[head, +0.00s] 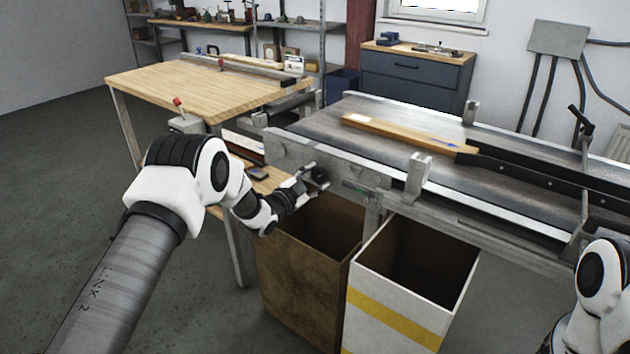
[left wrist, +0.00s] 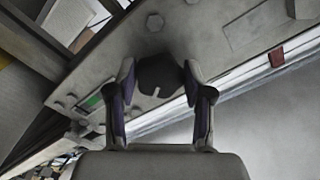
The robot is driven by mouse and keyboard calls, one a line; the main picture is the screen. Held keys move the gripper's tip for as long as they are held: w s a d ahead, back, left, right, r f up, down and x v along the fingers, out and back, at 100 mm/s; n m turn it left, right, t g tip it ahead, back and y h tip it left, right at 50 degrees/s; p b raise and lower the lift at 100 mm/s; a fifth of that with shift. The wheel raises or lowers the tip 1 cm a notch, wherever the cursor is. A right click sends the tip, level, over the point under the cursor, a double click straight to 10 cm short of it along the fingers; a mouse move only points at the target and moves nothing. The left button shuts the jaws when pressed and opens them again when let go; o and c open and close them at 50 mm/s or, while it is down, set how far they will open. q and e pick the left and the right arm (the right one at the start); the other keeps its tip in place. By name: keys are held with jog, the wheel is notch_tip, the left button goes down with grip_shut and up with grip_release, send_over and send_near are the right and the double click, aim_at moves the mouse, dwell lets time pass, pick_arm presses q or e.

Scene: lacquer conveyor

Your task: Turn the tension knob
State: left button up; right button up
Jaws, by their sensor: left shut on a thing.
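The tension knob (left wrist: 158,78) is a dark, many-sided knob with a pale mark on its face. It sits on the grey metal side plate of the conveyor. My left gripper (left wrist: 160,88) is shut on it, one finger on each side, in the left wrist view. In the head view the knob (head: 319,177) shows as a small dark shape at the tips of my left gripper (head: 312,181). My right gripper is not in view; only part of my right arm shows at the lower right.
The conveyor belt (head: 385,148) carries a wooden plank (head: 400,133). A brown bin (head: 300,260) and a white bin with a yellow stripe (head: 395,305) stand open below the knob. A wooden table (head: 190,85) stands behind my left arm. A green indicator (left wrist: 92,101) is near the knob.

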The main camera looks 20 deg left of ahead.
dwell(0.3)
pick_arm(q)
jog(key=o, duration=1.2)
jog(key=shift+c, duration=0.2)
jog(key=shift+d, duration=0.1)
jog(key=v, duration=1.2)
jog(key=shift+r, duration=0.1)
